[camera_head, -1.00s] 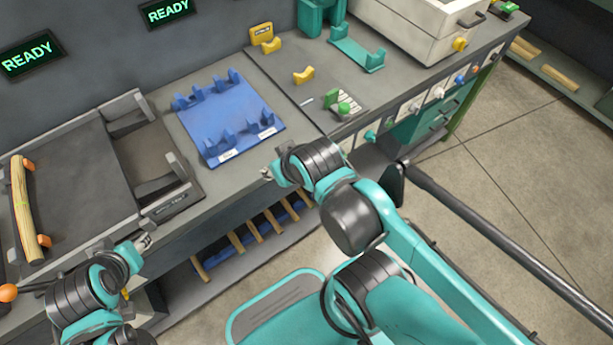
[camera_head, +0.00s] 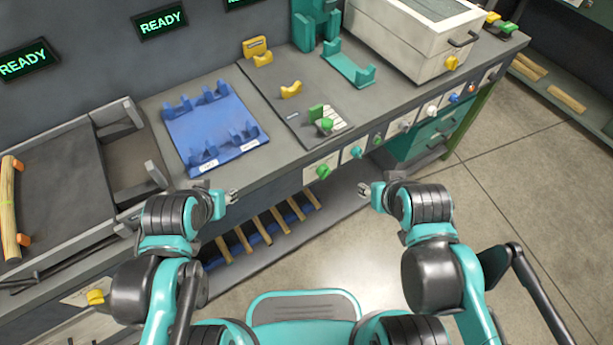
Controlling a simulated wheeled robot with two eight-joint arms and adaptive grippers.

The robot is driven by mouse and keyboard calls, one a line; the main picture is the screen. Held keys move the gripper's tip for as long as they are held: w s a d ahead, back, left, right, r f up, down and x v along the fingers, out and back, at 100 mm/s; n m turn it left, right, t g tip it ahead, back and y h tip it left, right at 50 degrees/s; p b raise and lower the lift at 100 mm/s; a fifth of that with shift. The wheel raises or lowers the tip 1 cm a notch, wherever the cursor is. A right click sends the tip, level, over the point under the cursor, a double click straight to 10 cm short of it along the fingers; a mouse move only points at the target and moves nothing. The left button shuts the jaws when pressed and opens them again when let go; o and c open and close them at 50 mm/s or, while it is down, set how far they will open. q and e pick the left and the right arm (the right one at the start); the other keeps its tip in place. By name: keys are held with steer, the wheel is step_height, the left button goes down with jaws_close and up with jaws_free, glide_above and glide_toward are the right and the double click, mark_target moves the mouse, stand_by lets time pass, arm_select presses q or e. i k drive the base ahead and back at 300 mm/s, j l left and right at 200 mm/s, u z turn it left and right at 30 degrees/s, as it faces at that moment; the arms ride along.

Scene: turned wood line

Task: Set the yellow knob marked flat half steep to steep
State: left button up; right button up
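Two yellow knobs show, and I cannot read the marking on either. One yellow knob (camera_head: 451,62) is on the front of the white box at the back right. The other yellow knob (camera_head: 95,297) is low on the bench front at the left, beside my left arm. My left gripper (camera_head: 233,196) is in front of the bench edge below the blue rack, empty and apparently open. My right gripper (camera_head: 366,192) is in front of the bench, below the row of knobs, empty and apparently open. Neither gripper touches a knob.
A green knob (camera_head: 323,171), a teal knob (camera_head: 356,152) and several others line the bench front. The blue rack (camera_head: 205,130) and a grey tray (camera_head: 75,190) with a wooden piece (camera_head: 9,210) are on the bench. Wooden sticks (camera_head: 262,226) lie on a shelf below.

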mark_target(95, 296)
steer(key=u, duration=2.45)
steer(key=k+j+u, duration=0.3)
steer(key=k+j, duration=0.35)
